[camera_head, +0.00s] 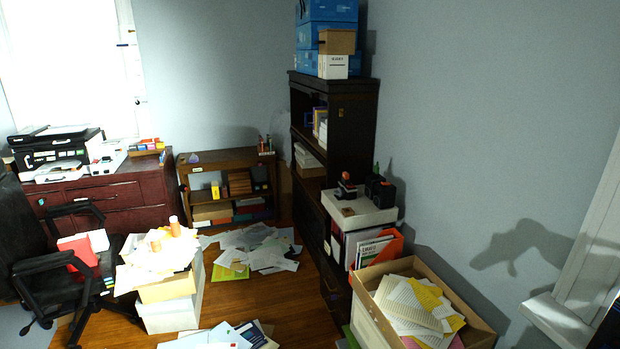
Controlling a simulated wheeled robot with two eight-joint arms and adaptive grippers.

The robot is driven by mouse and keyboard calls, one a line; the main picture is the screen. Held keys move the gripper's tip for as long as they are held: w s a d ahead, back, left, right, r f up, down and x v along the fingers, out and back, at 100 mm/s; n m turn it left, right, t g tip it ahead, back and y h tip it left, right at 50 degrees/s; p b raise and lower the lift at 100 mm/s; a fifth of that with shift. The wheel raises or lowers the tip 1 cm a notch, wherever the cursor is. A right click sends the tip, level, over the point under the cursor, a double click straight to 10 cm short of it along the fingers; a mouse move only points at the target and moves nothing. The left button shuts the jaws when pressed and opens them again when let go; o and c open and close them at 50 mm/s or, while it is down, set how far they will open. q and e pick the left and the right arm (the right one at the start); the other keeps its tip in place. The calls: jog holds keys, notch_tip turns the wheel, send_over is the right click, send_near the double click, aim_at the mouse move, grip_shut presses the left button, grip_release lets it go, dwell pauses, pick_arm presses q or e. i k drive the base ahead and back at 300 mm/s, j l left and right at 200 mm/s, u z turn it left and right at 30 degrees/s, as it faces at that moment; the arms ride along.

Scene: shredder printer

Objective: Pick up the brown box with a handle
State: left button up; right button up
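An open brown cardboard box (482,328) stands at the lower right, filled with loose white and yellow papers (415,305). Its near part is cut off by the bottom edge of the picture. A small brown box (337,42) sits on a white box on top of the dark bookcase. A tan box (168,289) lies under a heap of papers at the lower left, on a white box. I cannot make out a handle on any of these. Neither of my grippers shows in the view.
Papers (255,247) litter the wooden floor (290,312). A black office chair (62,262) stands at the left, before a red-brown cabinet (110,195) with a printer (55,148). The dark bookcase (345,130) stands against the wall. Bare floor shows in the middle.

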aim_at(331, 41)
jog(key=i+j+u, duration=0.15)
jog(key=i+u, duration=0.15)
jog(key=i, duration=0.9)
jog(key=i+l+u, duration=0.15)
jog(key=i+u, duration=0.2)
jog(key=i, duration=0.85)
jog(key=i+z, duration=0.1)
jog(key=i, duration=0.5)
jog(key=i+z, duration=0.1)
jog(key=i, duration=0.5)
jog(key=i+j+z, duration=0.1)
jog(key=i, duration=0.45)
jog(key=i+j+z, duration=0.1)
jog(key=i, duration=0.5)
